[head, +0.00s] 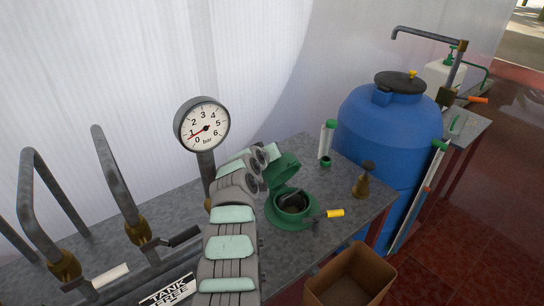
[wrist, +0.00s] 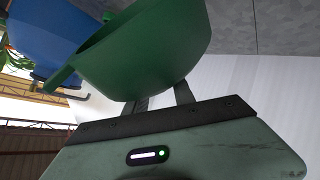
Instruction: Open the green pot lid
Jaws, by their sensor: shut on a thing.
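The green pot (head: 291,222) stands on the grey metal table, with dark material inside its round opening. Its green lid (head: 283,168) is tilted up and back, and the opening shows in the head view. In the wrist view the lid (wrist: 150,60) fills the upper middle as a large green bowl shape. My gripper (wrist: 162,98) is shut on the lid, with its two dark fingers against the lid's near edge. The exact contact is hidden behind the lid. In the head view my arm comes from below, and the fingers are hidden.
A pressure gauge (head: 203,127) stands left of my arm, with bent pipes (head: 120,185) farther left. A brass fitting (head: 364,182) and a blue tank (head: 388,130) stand farther right. A cardboard box (head: 350,275) is below the table.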

